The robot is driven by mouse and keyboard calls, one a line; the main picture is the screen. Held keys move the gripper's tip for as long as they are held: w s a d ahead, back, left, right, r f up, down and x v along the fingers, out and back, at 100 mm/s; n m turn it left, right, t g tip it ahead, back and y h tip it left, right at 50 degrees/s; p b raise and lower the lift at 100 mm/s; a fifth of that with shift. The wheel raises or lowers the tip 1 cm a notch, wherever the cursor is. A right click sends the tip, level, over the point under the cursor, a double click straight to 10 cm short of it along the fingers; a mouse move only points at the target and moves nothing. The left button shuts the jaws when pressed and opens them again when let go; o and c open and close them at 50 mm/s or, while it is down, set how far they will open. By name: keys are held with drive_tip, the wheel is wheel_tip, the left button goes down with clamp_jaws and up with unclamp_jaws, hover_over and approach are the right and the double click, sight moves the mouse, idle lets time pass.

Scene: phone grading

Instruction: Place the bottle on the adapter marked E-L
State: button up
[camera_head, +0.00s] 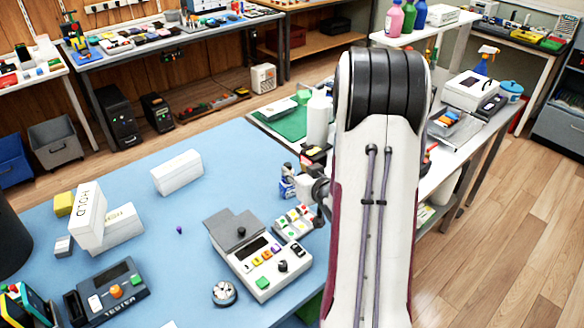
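A white bottle (318,118) stands upright at the left end of the light side table, just left of my arm; I cannot tell if it is the task's bottle. No adapter with a readable E-L mark shows. My gripper (298,182) is over the right edge of the blue table, partly hidden by my arm and small in the view. A small blue and white object (287,187) is at or close to its fingers; I cannot tell whether it is held.
On the blue table (215,165) are a grey tester (105,291), a beige console (268,268), a button pad (294,222), white boxes, including one marked HOLD (88,216), and a round metallic piece (224,293). Coloured bottles (408,18) stand on a shelf behind. My arm hides the middle right.

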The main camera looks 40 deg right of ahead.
drive_tip(key=v, duration=0.4)
drive_tip(key=shift+s+r, duration=0.1)
drive_tip(key=shift+s, duration=0.1)
drive_tip(key=shift+a, duration=0.1)
idle(0.5)
drive_tip(key=s+a+r+n+g, duration=0.2)
drive_tip(key=s+a+r+g, duration=0.2)
drive_tip(key=a+r, duration=0.85)
drive_tip(key=s+a+r+n+g+y, duration=0.1)
drive_tip(key=s+a+g+y, duration=0.2)
drive_tip(key=s+a, duration=1.5)
drive_tip(key=shift+s+a+r+n+y, duration=0.2)
drive_tip(key=shift+a+r+n+y, duration=0.1)
drive_tip(key=shift+a+y, duration=0.3)
